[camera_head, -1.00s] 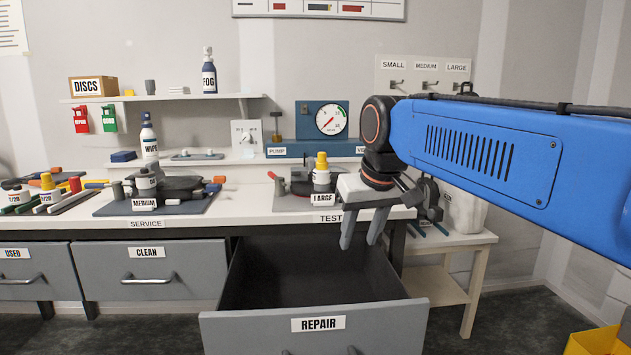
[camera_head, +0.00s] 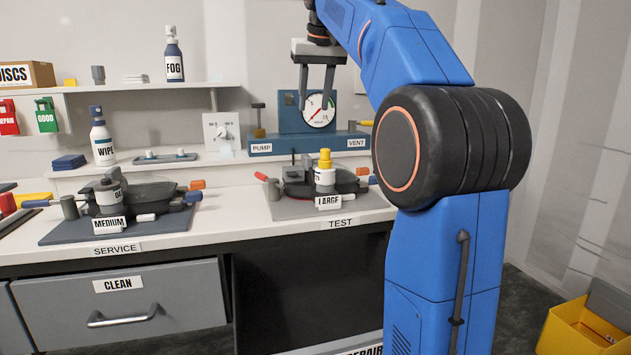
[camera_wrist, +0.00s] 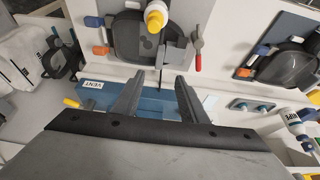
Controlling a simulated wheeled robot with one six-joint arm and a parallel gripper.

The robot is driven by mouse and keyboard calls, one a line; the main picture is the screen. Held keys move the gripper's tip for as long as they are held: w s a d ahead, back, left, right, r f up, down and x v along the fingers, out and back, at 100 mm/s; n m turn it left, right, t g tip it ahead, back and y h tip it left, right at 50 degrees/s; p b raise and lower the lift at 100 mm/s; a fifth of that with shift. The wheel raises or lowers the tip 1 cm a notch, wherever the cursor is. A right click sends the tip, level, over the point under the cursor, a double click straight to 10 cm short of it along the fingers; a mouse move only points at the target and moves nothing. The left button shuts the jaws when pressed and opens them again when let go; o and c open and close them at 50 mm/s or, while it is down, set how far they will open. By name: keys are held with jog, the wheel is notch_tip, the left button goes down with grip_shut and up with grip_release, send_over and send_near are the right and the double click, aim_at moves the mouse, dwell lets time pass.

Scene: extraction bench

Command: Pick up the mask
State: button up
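A dark mask (camera_head: 345,184) with a white-and-yellow canister and a LARGE tag lies on the grey TEST mat (camera_head: 290,211). It also shows upside down at the top of the wrist view (camera_wrist: 128,37). Another dark mask (camera_head: 150,194) with a MEDIUM tag lies on the SERVICE mat (camera_head: 65,234); the wrist view shows a dark mask at the upper right (camera_wrist: 285,62). My gripper (camera_head: 316,100) is open and empty, raised in front of the gauge panel behind the LARGE mask. In the wrist view its fingers (camera_wrist: 156,92) are spread apart, clear of the masks.
The blue PUMP/VENT base (camera_head: 300,147) with its gauge stands behind the TEST mat. A WIPE bottle (camera_head: 102,140) stands left. The CLEAN drawer (camera_head: 170,300) is shut. The REPAIR drawer's front just shows at the bottom edge. A yellow bin (camera_head: 570,333) stands on the floor at right.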

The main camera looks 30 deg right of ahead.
aim_at(308, 156)
jog(key=x, duration=1.7)
jog(key=shift+w+f, duration=0.1)
jog(key=shift+f, duration=0.05)
grip_shut()
